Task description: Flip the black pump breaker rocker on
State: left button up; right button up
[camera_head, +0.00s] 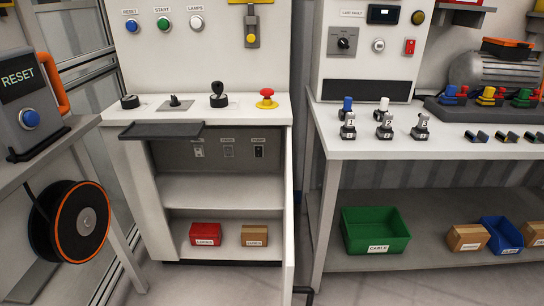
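The black pump breaker rocker (259,152) sits under a small label at the right end of a row of three breakers. The row is on a grey panel (213,167) inside the open cabinet below the console top. A light-coloured breaker (198,151) is at the left end and another breaker (228,152) is in the middle. The black rocker is too small to tell which way it is tipped. Neither of my grippers is in view.
The cabinet door (289,215) stands open at the right of the opening. A dark ledge (160,130) juts out above left. The console top (190,112) carries knobs, a joystick and a red mushroom button (266,99). A red box (205,234) sits on the lower shelf.

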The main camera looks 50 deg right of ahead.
aim_at(257, 150)
jog(key=z, duration=1.4)
jog(key=i, duration=0.5)
jog(key=u, duration=0.1)
